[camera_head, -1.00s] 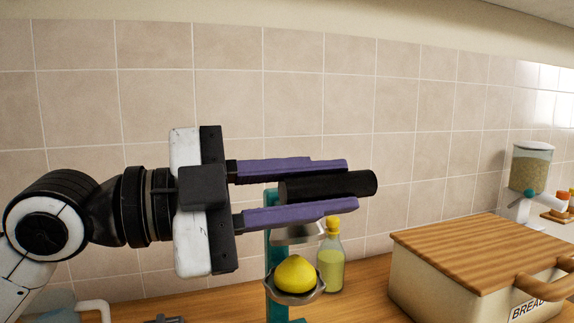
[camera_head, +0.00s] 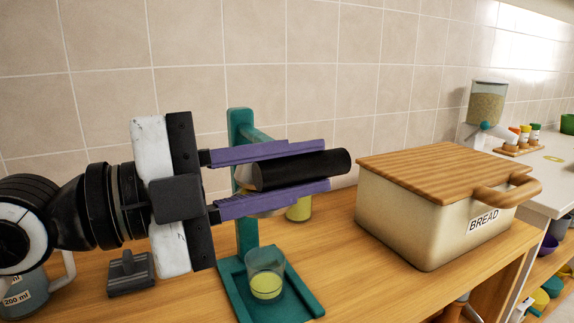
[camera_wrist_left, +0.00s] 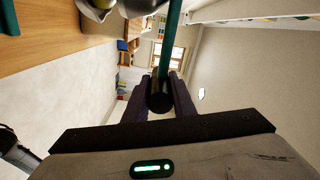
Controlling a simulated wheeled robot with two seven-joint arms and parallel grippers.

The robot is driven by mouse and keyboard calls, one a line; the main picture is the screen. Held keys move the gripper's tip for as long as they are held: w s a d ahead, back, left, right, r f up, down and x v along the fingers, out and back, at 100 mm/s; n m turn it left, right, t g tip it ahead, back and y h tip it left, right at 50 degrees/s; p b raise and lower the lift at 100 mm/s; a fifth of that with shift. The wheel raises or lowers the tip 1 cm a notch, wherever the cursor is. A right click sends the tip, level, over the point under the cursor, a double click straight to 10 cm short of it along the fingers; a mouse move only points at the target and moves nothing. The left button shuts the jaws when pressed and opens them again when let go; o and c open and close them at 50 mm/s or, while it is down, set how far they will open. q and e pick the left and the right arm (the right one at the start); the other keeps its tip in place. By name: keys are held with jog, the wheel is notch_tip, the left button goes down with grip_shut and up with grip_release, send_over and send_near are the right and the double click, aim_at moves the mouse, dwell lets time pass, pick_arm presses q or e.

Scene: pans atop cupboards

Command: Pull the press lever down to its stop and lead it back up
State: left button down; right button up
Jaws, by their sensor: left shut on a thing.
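My left gripper (camera_head: 328,162) is shut on the black handle (camera_head: 300,170) of the press lever, one purple finger above it and one below. In the left wrist view the handle's end (camera_wrist_left: 160,100) lies between the fingers, with the teal lever bar (camera_wrist_left: 171,45) running up from it. The teal press (camera_head: 243,230) stands on the wooden counter, its post top rising above the handle. A glass (camera_head: 266,272) with yellow-green juice stands on its base. The gripper mostly hides the press cup and fruit. My right gripper is not in view.
A cream bread box (camera_head: 400,220) with a wooden lid stands to the right. A dark grey object (camera_head: 130,274) and a measuring jug (camera_head: 25,293) are at the left. Some counter between press and box is clear.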

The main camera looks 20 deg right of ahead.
pick_arm(q)
jog(key=shift+f, duration=0.35)
jog(key=c, duration=1.5)
grip_release()
jog(key=shift+r, duration=0.1)
jog(key=a, duration=0.6)
jog(key=s+a+b, duration=0.1)
jog(key=a, duration=0.3)
jog(key=shift+a, duration=0.1)
